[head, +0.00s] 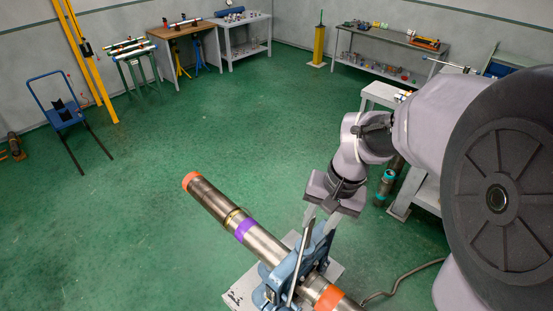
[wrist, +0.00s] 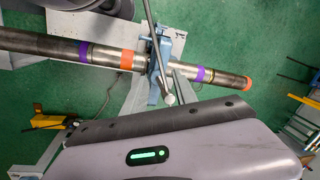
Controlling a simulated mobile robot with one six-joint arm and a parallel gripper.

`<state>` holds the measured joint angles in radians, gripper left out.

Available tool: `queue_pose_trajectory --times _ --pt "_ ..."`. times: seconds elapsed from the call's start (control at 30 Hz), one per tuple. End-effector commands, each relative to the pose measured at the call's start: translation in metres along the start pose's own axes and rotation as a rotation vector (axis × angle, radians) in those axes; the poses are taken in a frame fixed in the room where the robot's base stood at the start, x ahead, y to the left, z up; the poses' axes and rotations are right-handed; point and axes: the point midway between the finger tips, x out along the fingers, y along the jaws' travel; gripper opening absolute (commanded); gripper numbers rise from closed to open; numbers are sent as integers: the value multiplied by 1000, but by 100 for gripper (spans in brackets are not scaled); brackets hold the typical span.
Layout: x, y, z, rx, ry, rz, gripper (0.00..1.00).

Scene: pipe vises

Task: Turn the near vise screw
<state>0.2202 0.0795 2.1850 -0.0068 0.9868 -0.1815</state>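The near vise (head: 290,272) is blue and clamps a long steel pipe (head: 262,243) with orange and purple bands. The vise also shows in the wrist view (wrist: 160,60). Its thin grey screw bar (head: 300,258) slants up across the vise. In the wrist view the bar (wrist: 155,35) ends in a round knob near my gripper's body. My gripper (head: 320,216) hangs just above the upper end of the bar. Its two pale fingers look spread apart, with nothing clearly between them. The fingers are hidden in the wrist view, and I cannot tell whether they touch the bar.
The vise stands on a pale grey base (head: 241,290). The pipe sticks out far to the upper left. A grey bench (head: 428,193) stands close on the right, behind my arm. A hose (head: 405,276) lies on the floor. The green floor left of the pipe is clear.

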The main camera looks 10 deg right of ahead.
Motion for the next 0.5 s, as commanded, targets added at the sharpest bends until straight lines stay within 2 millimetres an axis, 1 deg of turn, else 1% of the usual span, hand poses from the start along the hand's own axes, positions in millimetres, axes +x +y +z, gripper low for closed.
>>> queue_pose_trajectory --times 0.03,0.1,0.3,0.4,0.5 --pt "15 0 1 -1 -7 2 34" --pt "35 0 2 -2 -7 2 34" --pt "91 0 2 -1 -6 3 34" --pt "113 1 2 0 -5 2 34" --pt "129 0 1 -2 -3 1 34"
